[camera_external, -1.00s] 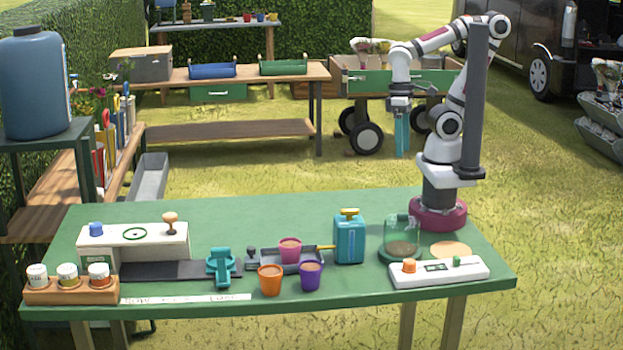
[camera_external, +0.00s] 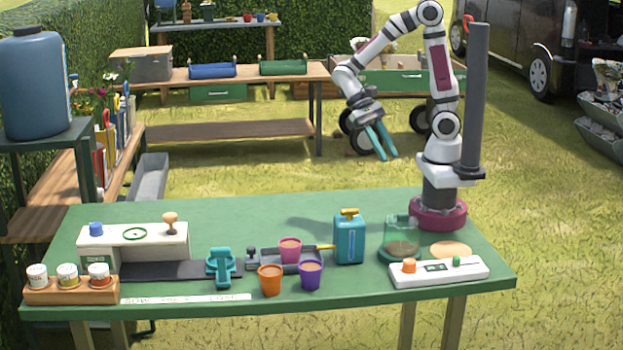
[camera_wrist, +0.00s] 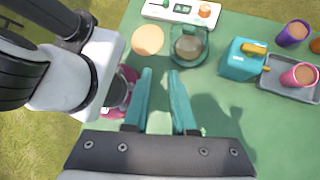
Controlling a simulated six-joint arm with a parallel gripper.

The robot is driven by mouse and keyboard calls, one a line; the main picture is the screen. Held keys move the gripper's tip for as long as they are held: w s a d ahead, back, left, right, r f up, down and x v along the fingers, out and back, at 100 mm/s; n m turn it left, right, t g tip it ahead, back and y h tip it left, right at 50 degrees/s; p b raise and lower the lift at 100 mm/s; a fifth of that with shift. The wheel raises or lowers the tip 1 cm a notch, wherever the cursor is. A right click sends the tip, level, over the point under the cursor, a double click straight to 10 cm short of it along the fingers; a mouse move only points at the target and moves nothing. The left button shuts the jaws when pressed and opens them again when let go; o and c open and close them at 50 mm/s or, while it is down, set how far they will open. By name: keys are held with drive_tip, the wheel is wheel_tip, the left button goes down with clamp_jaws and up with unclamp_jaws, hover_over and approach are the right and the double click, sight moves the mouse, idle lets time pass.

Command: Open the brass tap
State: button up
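A large blue water barrel (camera_external: 38,90) stands on a dark green stand at the far left. A small fitting (camera_external: 73,83) sticks out on its right side; it is too small to tell whether it is the brass tap or how it is turned. My gripper (camera_external: 390,157) hangs in the air behind the green table, far to the right of the barrel. Its teal fingers are apart with nothing between them, as the wrist view also shows (camera_wrist: 160,72). The barrel is outside the wrist view.
The green table (camera_external: 270,210) holds a teal can (camera_external: 349,240) with brass-coloured parts, a glass jar (camera_external: 400,242), several flower pots and a white control box (camera_external: 438,272). A dark post (camera_external: 475,100) stands beside my arm. The table's back middle is clear.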

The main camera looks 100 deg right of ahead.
drive_tip(key=w+f+m+y, duration=0.1)
drive_tip(key=m, duration=0.1)
drive_tip(key=w+d+f+m+y, duration=0.1)
drive_tip(key=w+m+y, duration=0.1)
drive_tip(key=m, duration=0.1)
drive_tip(key=w+f+m+y, duration=0.1)
drive_tip(key=w+m, duration=0.1)
drive_tip(key=shift+d+f+m+y, duration=0.15)
drive_tip(key=shift+m+y, duration=0.25)
clamp_jaws()
drive_tip(key=w+d+f+m+t+y, duration=0.4)
drive_tip(key=f+m, duration=0.4)
drive_tip(key=m, duration=0.4)
drive_tip(key=shift+w+m+t+y, duration=0.35)
drive_tip(key=shift+w+y, duration=0.3)
drive_tip(key=shift+y, duration=0.55)
drive_tip(key=shift+a, duration=0.1)
approach(350, 214)
drive_tip(key=a, duration=0.2)
drive_tip(key=s+a, duration=0.1)
drive_tip(key=a, duration=0.2)
drive_tip(key=shift+s+a+f, duration=0.1)
drive_tip(key=shift+s+a, duration=0.05)
drive_tip(key=shift+s, duration=0.1)
